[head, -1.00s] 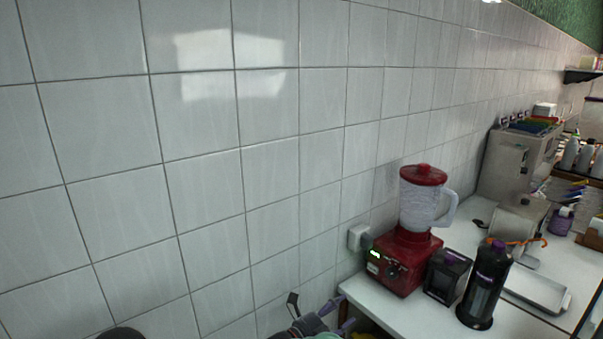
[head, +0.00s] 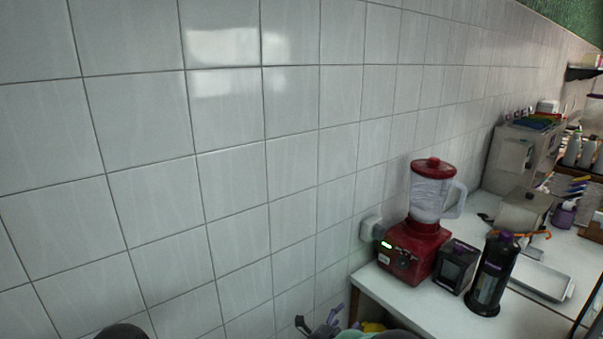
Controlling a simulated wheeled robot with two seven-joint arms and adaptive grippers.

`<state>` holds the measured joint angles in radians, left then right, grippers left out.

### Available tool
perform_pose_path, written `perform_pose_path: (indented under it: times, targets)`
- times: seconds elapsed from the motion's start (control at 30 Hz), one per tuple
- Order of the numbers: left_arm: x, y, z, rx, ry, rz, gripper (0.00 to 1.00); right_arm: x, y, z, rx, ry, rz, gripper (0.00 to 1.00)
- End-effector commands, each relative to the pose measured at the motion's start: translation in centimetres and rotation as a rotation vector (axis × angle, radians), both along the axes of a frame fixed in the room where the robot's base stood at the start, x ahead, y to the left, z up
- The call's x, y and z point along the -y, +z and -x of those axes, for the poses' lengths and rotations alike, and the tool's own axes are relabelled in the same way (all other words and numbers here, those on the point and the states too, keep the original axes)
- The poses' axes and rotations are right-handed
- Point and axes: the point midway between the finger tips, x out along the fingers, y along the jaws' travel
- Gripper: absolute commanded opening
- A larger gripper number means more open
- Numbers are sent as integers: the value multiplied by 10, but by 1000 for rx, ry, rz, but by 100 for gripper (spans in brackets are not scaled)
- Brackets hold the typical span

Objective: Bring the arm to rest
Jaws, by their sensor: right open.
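My right gripper (head: 318,323) shows at the bottom edge, left of the white counter's front corner. Its dark and purplish fingers are spread apart with nothing seen between them, and the rest of it is cut off by the frame. My left gripper is not in view. A dark rounded shape (head: 122,332) is cut off at the bottom left, and I cannot tell what it is.
A white counter (head: 405,308) runs along the tiled wall. On it stand a red blender (head: 414,252), a black box (head: 457,266), a dark bottle (head: 490,275) and a metal tray (head: 541,281). A grey machine (head: 520,155) stands farther back.

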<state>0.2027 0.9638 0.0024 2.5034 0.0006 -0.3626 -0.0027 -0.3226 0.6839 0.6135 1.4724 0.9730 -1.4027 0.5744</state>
Motion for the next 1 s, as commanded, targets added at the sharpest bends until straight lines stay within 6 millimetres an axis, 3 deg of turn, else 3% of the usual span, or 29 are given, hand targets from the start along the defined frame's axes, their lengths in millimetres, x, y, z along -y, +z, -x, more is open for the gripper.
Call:
perform_pose_path:
  times: [0.17,0.27,0.4,0.5,0.63,0.8,0.9,1.0]
  targets:
    - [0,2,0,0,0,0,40,8,-68,11,-246,204,66,64]
    - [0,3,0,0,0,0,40,9,-119,37,-438,378,104,64]
    - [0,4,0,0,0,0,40,5,-184,99,-704,647,136,64]
    - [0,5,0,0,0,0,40,0,-218,155,-867,837,138,64]
    - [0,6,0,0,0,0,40,-8,-243,234,-1039,1081,122,64]
    - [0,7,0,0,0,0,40,-17,-252,321,-1181,1342,87,64]
    - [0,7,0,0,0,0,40,-20,-250,353,-1222,1439,72,64]
    - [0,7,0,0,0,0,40,-21,-248,369,-1240,1491,63,64]
